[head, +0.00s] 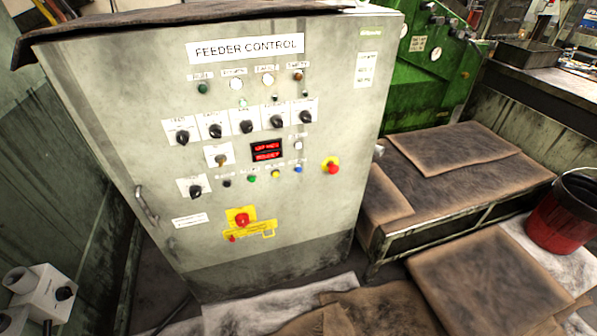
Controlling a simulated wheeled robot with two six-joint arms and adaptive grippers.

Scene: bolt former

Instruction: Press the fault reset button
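The grey control cabinet (150,120) titled "FEEDER CONTROL" stands left of centre, its front face turned to me. A row of small buttons crosses its middle: a black button (227,183), a green button (252,179), a yellow button (275,174) and a blue button (298,170). Their labels are too small to read surely, so I cannot tell which one is fault reset. A red display (267,152) is lit above them. Neither gripper is in view; white parts at the lower left look like my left arm.
A red mushroom button (333,168) sits right of the row, and a red rotary switch (242,219) on yellow below. A handle (146,204) sticks out at the left edge. Brown-stained sheets (490,282) cover the floor at right, near a red bucket (562,215).

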